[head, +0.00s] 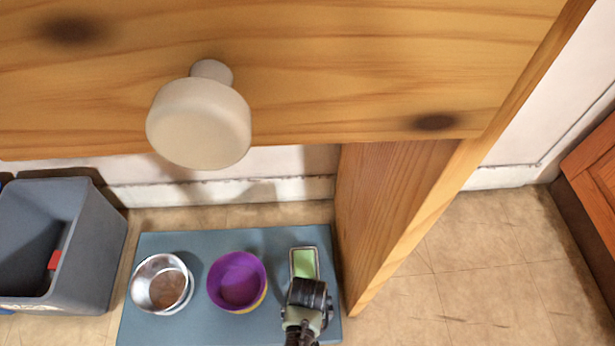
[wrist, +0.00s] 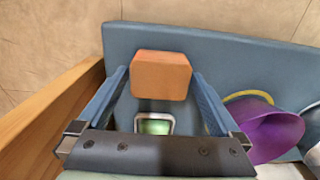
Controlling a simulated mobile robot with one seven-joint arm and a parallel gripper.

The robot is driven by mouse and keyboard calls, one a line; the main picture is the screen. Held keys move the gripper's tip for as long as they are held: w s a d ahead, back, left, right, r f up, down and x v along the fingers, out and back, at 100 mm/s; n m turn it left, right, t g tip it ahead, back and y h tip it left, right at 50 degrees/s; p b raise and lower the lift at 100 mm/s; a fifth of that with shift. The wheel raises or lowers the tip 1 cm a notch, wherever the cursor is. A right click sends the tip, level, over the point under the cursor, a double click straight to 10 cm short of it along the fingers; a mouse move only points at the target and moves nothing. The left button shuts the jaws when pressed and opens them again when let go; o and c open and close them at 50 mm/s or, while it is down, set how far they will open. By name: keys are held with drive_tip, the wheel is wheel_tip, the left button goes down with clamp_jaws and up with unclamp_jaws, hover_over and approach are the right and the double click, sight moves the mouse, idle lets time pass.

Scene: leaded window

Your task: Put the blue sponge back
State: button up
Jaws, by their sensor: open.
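I cannot make out a blue sponge in either view. My gripper (head: 305,300) points down over the right part of a blue-grey mat (head: 215,327). In the wrist view its two bluish fingers (wrist: 159,90) are spread apart. An orange block (wrist: 160,76) shows between the fingertips, with a small gap on each side; I cannot tell its height relative to them. The block is not visible in the head view. A green thing in a metal-rimmed dish (head: 304,262) lies just beyond my gripper; it also shows in the wrist view (wrist: 155,125).
A purple bowl (head: 237,280) and a metal bowl (head: 161,283) stand on the mat. A grey bin (head: 95,255) is at the left. A wooden panel (head: 385,215) rises along the mat's right side. A wooden front with a pale knob (head: 199,123) overhangs behind.

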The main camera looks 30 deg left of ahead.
wheel_tip(320, 180, up, 10)
drive_tip(key=p, duration=0.6)
drive_tip(key=shift+r, duration=0.25)
